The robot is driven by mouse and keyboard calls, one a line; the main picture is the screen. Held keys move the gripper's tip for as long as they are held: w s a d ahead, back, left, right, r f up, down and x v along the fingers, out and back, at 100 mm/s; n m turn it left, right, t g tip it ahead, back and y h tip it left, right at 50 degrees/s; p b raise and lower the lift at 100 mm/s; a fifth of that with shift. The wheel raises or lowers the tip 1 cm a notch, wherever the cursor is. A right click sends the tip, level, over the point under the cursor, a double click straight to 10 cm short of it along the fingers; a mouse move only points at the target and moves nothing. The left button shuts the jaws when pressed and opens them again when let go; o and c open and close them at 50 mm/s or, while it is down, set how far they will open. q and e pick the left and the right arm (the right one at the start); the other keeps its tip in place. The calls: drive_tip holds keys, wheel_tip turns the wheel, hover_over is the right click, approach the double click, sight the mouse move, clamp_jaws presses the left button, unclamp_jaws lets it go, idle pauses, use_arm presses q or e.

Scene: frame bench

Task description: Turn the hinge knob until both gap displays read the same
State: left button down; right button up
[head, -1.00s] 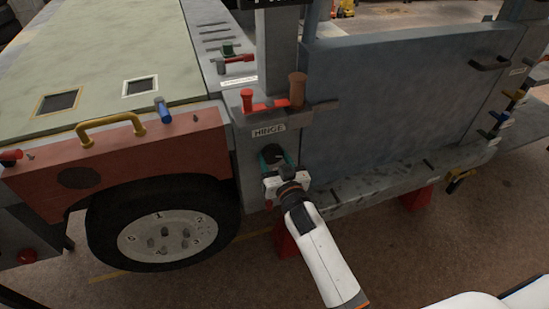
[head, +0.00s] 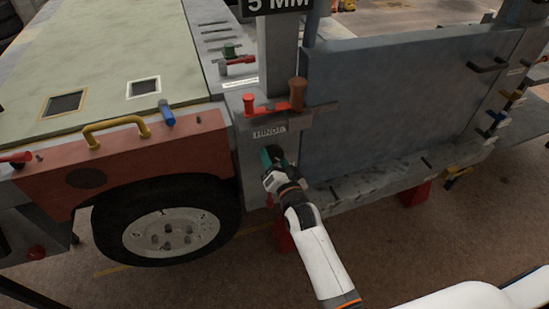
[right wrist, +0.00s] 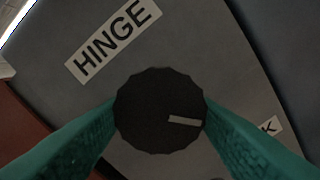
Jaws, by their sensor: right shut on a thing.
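The hinge knob (right wrist: 158,110) is a dark, scalloped round knob with a pale pointer line. In the right wrist view it sits between the two teal fingers of my right gripper (right wrist: 160,118), which are shut on its sides. Its pointer points right and slightly down. The HINGE label (right wrist: 113,40) is above the knob; it also shows in the head view (head: 270,132). In the head view my right gripper (head: 272,158) largely hides the knob on the grey post. One gap display (head: 278,5) reads "5 MM" at the top edge, partly cut off. I see no second display. My left gripper is out of view.
A red-handled clamp and a brown handle (head: 298,92) stand above the label. A blue-grey door panel (head: 390,95) is at right of the post. A wheel (head: 168,222) and a red panel with a yellow handle (head: 115,128) are at left. Red stands are below.

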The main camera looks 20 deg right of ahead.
idle(0.3)
drive_tip(key=o, duration=1)
drive_tip(key=shift+c, duration=0.2)
drive_tip(key=s, duration=1.2)
drive_tip(key=shift+d+b, duration=0.2)
drive_tip(key=shift+b, duration=0.15)
